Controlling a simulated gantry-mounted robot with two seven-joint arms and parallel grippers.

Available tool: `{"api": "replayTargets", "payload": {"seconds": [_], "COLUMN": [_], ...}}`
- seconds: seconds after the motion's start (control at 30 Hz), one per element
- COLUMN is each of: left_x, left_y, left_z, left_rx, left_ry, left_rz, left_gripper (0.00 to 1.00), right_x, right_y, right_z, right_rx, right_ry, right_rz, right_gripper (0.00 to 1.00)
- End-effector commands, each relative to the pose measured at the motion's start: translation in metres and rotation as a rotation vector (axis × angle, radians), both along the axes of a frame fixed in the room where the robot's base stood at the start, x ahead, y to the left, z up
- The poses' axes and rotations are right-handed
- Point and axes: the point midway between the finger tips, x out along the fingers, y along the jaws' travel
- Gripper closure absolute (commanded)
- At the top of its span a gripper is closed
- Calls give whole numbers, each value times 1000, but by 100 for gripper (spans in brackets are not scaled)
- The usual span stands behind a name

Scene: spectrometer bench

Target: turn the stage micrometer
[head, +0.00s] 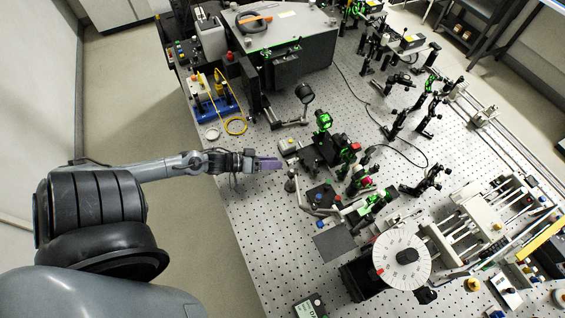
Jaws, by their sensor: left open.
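My left gripper (270,163) reaches in from the left over the near-left edge of the bench. Its purple-grey fingers point right and are open, with nothing seen between them. Just right of the fingertips stands a black translation stage (318,154) with green-lit optics on it. A small pale barrel (289,146) sticks out on the stage's left side and looks like the stage micrometer, though it is too small to be sure. It lies slightly above and right of the fingertips, seemingly apart from them. My right gripper is not in view.
The perforated optical bench (265,235) has bare room below the gripper. A metal post (291,184) stands close below the fingertips. A black lens mount (304,93) on an arm stands above. A white graduated dial (402,259) sits at lower right, and a yellow cable (236,126) lies at upper left.

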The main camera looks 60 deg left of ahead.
Motion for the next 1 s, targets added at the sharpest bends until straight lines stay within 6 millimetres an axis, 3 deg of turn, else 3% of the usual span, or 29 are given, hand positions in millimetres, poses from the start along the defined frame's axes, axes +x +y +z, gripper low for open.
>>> {"api": "replayTargets", "payload": {"seconds": [0.3, 0.73, 1.0], "left_x": [31, 36, 36], "left_y": [-12, -14, -14], "left_z": [-10, -12, -12], "left_rx": [1, 2, 2], "left_ry": [0, 1, 1], "left_rz": [0, -1, -1], "left_gripper": [55, 55, 94], "right_x": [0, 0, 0], "right_y": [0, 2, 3], "right_z": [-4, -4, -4], "right_rx": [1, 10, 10], "right_ry": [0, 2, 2], "right_rz": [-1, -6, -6], "right_gripper": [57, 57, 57]}}
